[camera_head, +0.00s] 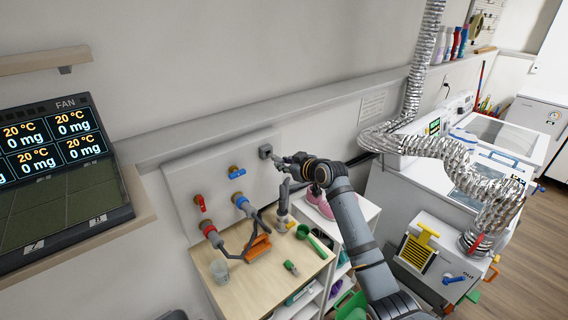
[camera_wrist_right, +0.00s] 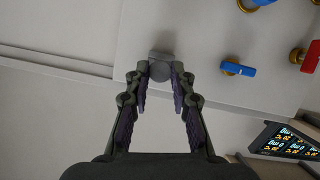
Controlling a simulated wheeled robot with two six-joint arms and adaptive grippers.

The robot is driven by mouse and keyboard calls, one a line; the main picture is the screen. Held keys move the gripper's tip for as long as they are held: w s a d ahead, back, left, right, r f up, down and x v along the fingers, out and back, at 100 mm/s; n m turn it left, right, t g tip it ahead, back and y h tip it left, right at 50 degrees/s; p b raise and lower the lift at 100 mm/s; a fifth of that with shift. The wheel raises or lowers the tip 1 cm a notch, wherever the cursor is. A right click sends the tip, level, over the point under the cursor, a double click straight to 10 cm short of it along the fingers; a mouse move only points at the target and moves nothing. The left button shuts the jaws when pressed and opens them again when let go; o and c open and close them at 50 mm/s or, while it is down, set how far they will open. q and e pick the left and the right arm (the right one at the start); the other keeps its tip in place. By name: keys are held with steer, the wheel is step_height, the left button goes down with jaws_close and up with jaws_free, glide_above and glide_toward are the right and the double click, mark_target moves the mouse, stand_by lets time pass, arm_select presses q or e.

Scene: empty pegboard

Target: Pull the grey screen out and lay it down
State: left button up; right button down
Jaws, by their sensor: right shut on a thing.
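A grey square fitting (camera_head: 265,151) sits on the white wall panel. In the right wrist view, a small round grey piece (camera_wrist_right: 160,72) juts from this fitting and sits between my fingertips; I take it to be the grey screen. My right gripper (camera_head: 281,161) reaches the panel from the right, and its fingertips (camera_wrist_right: 159,82) are shut on the grey piece. In the head view the fingers hide much of the piece. I cannot tell how far it sits inside the fitting. My left gripper is not in view.
A blue valve (camera_head: 236,172) and a red valve (camera_head: 201,203) are on the panel. Below, the wooden tabletop (camera_head: 262,290) holds a clear cup (camera_head: 219,271), an orange piece (camera_head: 258,248) and green items. Its front part has bare room. A silver duct (camera_head: 440,146) is at right.

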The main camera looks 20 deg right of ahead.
steer(key=s, duration=0.1)
steer(key=s+d+p, duration=0.1)
steer(key=s, duration=0.2)
steer(key=shift+d, duration=0.25)
stand_by(0.6)
